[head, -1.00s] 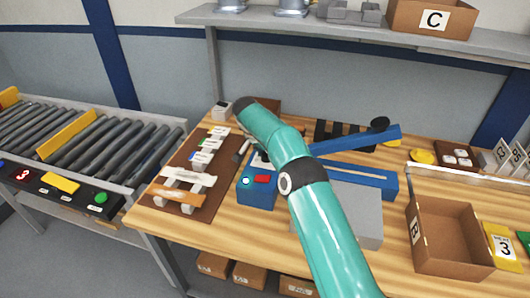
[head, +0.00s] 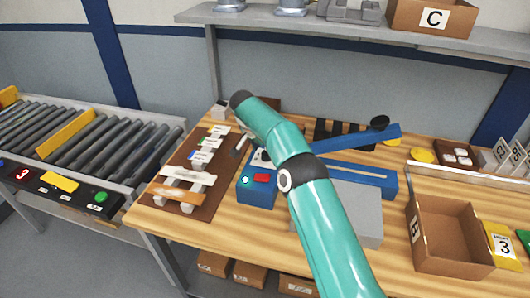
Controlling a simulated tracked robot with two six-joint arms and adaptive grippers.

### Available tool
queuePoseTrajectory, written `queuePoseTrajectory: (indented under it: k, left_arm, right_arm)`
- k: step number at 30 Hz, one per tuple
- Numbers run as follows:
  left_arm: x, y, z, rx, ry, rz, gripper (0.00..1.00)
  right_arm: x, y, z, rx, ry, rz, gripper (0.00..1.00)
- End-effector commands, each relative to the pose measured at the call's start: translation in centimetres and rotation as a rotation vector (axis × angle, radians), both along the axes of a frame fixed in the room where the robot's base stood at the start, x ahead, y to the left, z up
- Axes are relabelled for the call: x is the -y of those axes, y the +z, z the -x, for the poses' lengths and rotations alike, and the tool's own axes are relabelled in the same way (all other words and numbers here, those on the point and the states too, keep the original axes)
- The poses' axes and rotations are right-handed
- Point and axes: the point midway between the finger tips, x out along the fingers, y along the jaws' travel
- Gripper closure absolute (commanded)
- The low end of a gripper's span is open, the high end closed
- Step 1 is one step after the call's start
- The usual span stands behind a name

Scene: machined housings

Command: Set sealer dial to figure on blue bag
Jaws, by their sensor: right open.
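The blue sealer (head: 257,193) stands on the wooden bench, with a green-lit button and a red display on its front. Its long blue lever (head: 362,139) is raised above its blue bar (head: 345,173). The sealer's dial cannot be made out behind my right arm. My right gripper (head: 262,157) is largely hidden by its own arm, close to the sealer's top left; it is open, and contact cannot be told. Several labelled bags (head: 203,156) stand in a rack on a brown board; one label looks blue, but its figure is too small to read. My left gripper is out of view.
A roller conveyor (head: 95,148) with a control panel (head: 60,187) is at the left. An open cardboard box (head: 462,226) stands at the right, beside yellow packets (head: 500,242). A shelf (head: 300,22) with box C runs above the bench.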

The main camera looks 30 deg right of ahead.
Motion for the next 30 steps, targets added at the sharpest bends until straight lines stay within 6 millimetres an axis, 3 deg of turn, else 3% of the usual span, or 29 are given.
queuePoseTrajectory:
  k: [9, 15, 30]
  left_arm:
    - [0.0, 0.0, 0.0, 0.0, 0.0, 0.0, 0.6]
    - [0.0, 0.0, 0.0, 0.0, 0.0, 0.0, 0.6]
    - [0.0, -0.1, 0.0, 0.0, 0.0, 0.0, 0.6]
  right_arm:
    - [-2.4, 5.9, 0.7, 0.004, 0.001, 0.0, 0.38]
    - [-3.4, 8.4, 1.0, 0.002, 0.001, 0.0, 0.38]
    - [-3.6, 9.0, 1.2, 0.0, 0.0, 0.0, 0.38]
